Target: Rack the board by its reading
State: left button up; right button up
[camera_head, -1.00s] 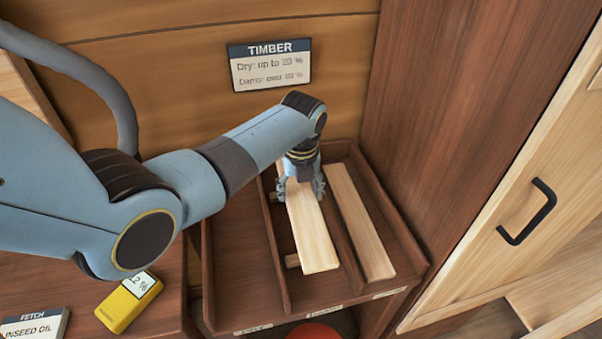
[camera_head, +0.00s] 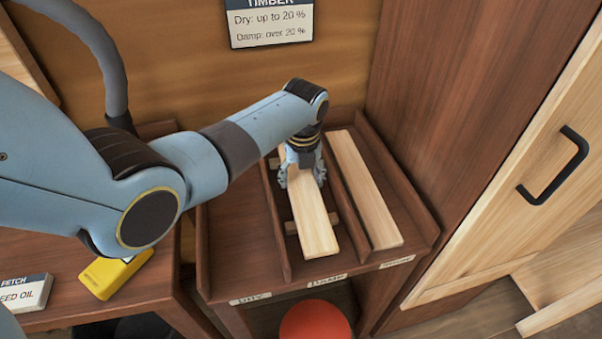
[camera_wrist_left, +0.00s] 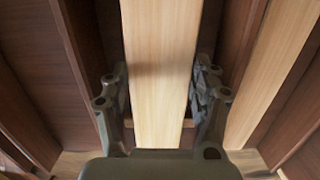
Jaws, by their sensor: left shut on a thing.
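A pale board (camera_head: 314,222) lies lengthwise in the middle bay of the dark wooden rack (camera_head: 240,245), over crosswise strips. My left gripper (camera_head: 301,178) is shut on this board near its far end. In the left wrist view the fingers (camera_wrist_left: 160,100) sit on both sides of the board (camera_wrist_left: 160,45). The rack's front labels are small; the left one seems to read dry, the middle one damp. The yellow meter (camera_head: 112,274) lies on the bench at left; its reading is not legible now. The timber sign (camera_head: 270,24) says dry up to 20 %, damp over 20 %. My right gripper is not seen.
A second pale board (camera_head: 364,190) lies in the rack's right bay. The left bay is empty. A red round thing (camera_head: 315,321) sits below the rack. A pale cabinet door with a black handle (camera_head: 556,166) stands at right.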

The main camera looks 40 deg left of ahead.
pick_arm(q)
jog(key=shift+f, duration=0.3)
dwell(0.5)
jog(key=o, duration=1.4)
jog(key=shift+r, duration=0.1)
notch_tip(320, 180, up, 12)
jog(key=s+d, duration=0.1)
jog(key=shift+d+f, duration=0.1)
jog(key=shift+f, duration=0.1)
